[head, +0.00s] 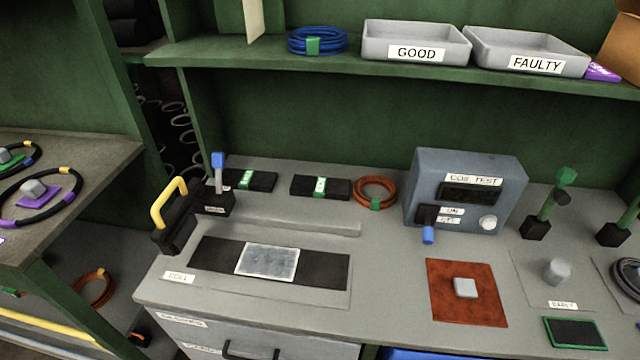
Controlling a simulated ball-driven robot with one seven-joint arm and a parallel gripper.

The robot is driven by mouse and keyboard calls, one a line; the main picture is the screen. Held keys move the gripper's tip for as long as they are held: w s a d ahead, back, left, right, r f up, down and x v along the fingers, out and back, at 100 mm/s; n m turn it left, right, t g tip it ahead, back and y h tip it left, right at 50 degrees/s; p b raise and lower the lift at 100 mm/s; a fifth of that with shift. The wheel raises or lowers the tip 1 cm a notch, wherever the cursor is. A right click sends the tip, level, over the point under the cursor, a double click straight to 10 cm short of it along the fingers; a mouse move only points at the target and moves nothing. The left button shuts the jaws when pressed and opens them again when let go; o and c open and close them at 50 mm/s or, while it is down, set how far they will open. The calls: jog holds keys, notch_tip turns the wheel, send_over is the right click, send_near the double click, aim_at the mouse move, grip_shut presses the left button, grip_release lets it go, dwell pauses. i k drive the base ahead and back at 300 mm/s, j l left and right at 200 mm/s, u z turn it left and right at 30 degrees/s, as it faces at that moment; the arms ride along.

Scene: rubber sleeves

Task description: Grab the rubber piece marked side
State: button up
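No piece with a readable "side" mark shows in the head view. Two flat black pieces with green-and-white bands lie at the back of the workbench: a left one (262,181) partly behind a small black block with a blue-topped lever, and a right one (336,189). The marks on their bands are too small to read. A long black strip (325,270) lies at the front left of the bench beside the label "ROLL", with a grey plate (268,261) across its middle. My gripper is not in view.
A yellow-handled black tool (172,215) stands at the bench's left. A grey test box (466,190) stands right of an orange coil (375,192). Trays marked GOOD (415,40) and FAULTY (527,50) sit on the shelf above. A red-brown mat (466,292) lies in front.

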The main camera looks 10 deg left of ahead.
aim_at(308, 186)
jog(key=u, duration=0.75)
jog(key=i+l+u, duration=0.5)
jog(key=i+l, duration=0.05)
jog(key=l, duration=0.05)
